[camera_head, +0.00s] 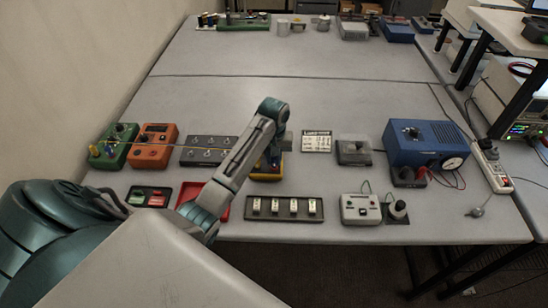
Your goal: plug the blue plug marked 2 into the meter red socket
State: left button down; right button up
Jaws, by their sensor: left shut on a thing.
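My left arm reaches in from the lower left, and my left gripper (275,151) points down at the middle of the table. It is shut on a small bluish thing, which looks like the blue plug; its mark is too small to read. Directly below and around the fingertips is a yellow-edged device (268,177), which looks like the meter. A bit of red shows near the fingertips, but my arm covers much of the device. I cannot tell whether the plug touches a socket. My right gripper is not in view.
A black switch strip (284,208) lies in front, a red tray (190,192) front left. Orange (153,147) and green (115,145) boxes stand left, a grey box (354,150) and blue power unit (425,142) right.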

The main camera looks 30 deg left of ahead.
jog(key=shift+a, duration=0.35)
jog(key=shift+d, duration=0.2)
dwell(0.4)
pick_arm(q)
jog(key=shift+f, duration=0.25)
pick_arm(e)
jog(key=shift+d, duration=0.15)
pick_arm(q)
jog(key=c, duration=1.2)
grip_release()
